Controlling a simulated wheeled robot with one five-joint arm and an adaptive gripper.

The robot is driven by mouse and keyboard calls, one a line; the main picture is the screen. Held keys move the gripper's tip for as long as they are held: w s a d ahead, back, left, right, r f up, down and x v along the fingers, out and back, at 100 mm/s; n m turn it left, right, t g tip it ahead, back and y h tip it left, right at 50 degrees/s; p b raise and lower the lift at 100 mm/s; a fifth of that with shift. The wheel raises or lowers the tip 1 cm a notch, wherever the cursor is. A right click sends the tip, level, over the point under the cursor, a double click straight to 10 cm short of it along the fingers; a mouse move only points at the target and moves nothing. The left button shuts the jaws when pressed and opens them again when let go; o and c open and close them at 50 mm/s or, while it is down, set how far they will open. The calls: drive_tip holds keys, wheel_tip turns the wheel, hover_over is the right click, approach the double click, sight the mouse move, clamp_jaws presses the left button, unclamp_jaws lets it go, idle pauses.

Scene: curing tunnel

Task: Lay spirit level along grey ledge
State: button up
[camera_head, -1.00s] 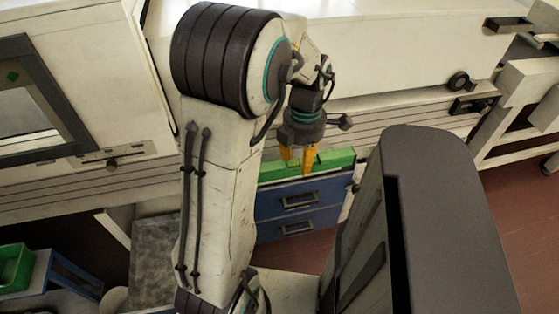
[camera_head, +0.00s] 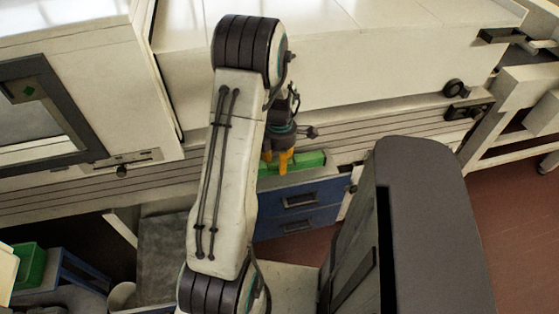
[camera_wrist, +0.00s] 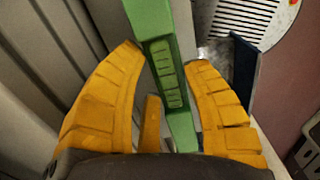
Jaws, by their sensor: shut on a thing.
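The green spirit level (camera_head: 308,162) is held in my gripper (camera_head: 277,161), above the blue drawer unit in the head view. Its left part is hidden by my arm. In the wrist view, the level (camera_wrist: 163,70) runs lengthwise between the orange fingers of my gripper (camera_wrist: 165,55), which are shut on it. A long pale grey ribbed ledge (camera_head: 375,125) runs along the front of the big cream machine, just behind the level in the head view. I cannot tell whether the level touches it.
The blue drawer unit (camera_head: 298,202) stands below the ledge. A black knob (camera_head: 454,88) and a dark fitting (camera_head: 470,111) are at the machine's right end. A green bin (camera_head: 28,268) is at the lower left. Reddish floor (camera_head: 435,285) shows at the right.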

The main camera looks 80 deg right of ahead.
drive_tip(key=shift+f, duration=1)
drive_tip(key=o, duration=1.2)
wheel_tip(320, 180, up, 12)
drive_tip(key=shift+r+b, duration=0.1)
drive_tip(key=shift+b, duration=1)
